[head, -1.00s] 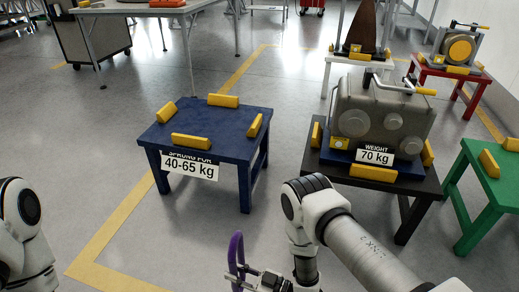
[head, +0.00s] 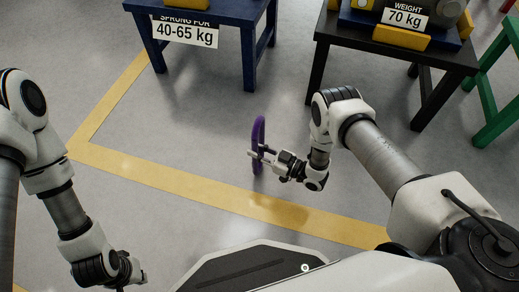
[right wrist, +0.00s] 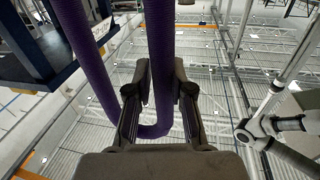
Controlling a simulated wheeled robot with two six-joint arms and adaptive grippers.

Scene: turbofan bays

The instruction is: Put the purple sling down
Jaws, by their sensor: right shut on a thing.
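The purple sling (head: 258,132) is a narrow loop, seen almost edge-on in the head view, above the grey floor. My right gripper (head: 256,156) is shut on it. In the right wrist view the sling (right wrist: 160,60) runs as two thick ribbed strands joined by a bend near the gripper; one strand passes between the fingers (right wrist: 160,85). My left gripper (head: 138,275) is low at the left of the head view, apart from the sling, pointing down; its fingers are too small and partly hidden to judge.
A blue stand (head: 196,17) marked 40-65 kg is at the top. A black stand (head: 443,59) bears a load marked 70 kg at upper right. A green stand (head: 497,120) is at the right edge. Yellow floor tape (head: 180,178) crosses open floor between my arms.

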